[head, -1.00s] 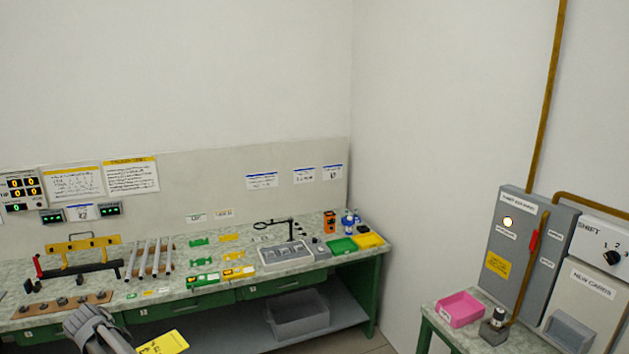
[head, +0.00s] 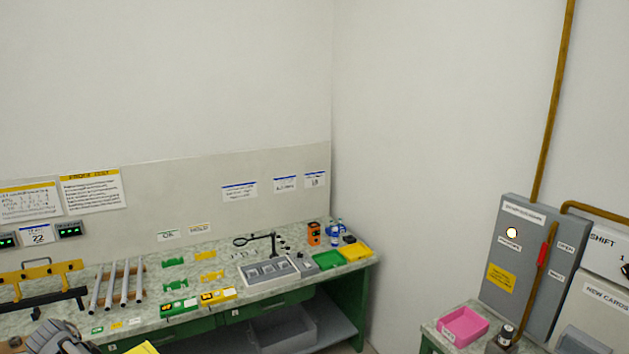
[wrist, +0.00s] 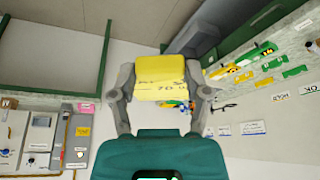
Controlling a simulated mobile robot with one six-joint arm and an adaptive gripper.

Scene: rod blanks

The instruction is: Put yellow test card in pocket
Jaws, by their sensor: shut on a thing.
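My gripper (wrist: 162,88) is shut on the yellow test card (wrist: 160,70), which shows dark writing. The jaws hold it by its two sides in the wrist view. In the head view only the card's edge (head: 144,348) shows at the bottom, beside my gripper's grey body. I cannot tell for certain which thing is the pocket. A grey open holder (head: 580,341) sits at the lower right under a NEW CARDS label. A grey cabinet (head: 520,240) beside it bears a yellow label.
A pink tray (head: 463,326) stands on the small green table at right. The long bench (head: 150,310) holds rods, gauges, a grey sectioned tray (head: 268,272), and green and yellow trays. Floor shows between bench and small table.

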